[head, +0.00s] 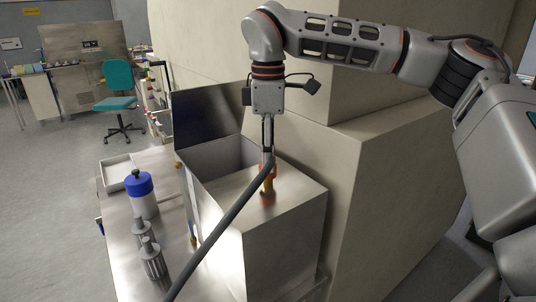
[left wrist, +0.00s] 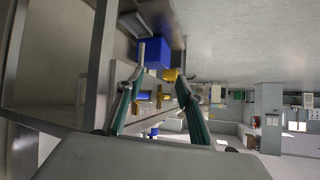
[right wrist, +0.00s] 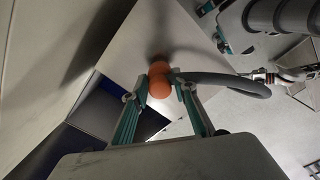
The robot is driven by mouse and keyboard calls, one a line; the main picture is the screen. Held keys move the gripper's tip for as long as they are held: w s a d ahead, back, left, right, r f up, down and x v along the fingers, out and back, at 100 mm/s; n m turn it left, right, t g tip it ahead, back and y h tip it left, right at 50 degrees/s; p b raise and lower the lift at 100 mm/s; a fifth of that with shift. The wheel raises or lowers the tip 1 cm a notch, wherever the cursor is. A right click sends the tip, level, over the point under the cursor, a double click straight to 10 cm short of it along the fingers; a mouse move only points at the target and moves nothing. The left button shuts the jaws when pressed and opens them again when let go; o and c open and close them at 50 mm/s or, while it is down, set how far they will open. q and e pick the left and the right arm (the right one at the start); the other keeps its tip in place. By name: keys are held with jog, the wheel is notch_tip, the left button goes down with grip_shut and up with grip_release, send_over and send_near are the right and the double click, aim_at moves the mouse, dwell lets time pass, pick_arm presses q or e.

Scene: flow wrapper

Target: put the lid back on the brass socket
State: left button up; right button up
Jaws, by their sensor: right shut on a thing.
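In the head view my right gripper (head: 267,158) points down over the top of the metal box. In the right wrist view the right gripper (right wrist: 160,90) is shut on a rounded orange piece (right wrist: 158,78), seemingly the lid. I cannot tell whether the orange piece touches the socket or is apart from it. The left gripper (left wrist: 162,62) shows only in the left wrist view; its fingers are apart with nothing held between them.
A grey hose (head: 220,230) runs from beside the right gripper to the lower left. The metal box (head: 285,235) has a raised flap behind. A blue-capped bottle (head: 142,195), metal cylinders (head: 151,260) and a tray (head: 115,172) stand on the bench at left.

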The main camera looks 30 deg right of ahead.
dwell(0.3)
jog(key=o, duration=1.7)
jog(key=shift+r, duration=0.1)
jog(key=shift+r+p, duration=1.65)
jog(key=shift+r, duration=0.6)
jog(key=shift+r+p, duration=0.35)
jog(key=shift+r, duration=0.75)
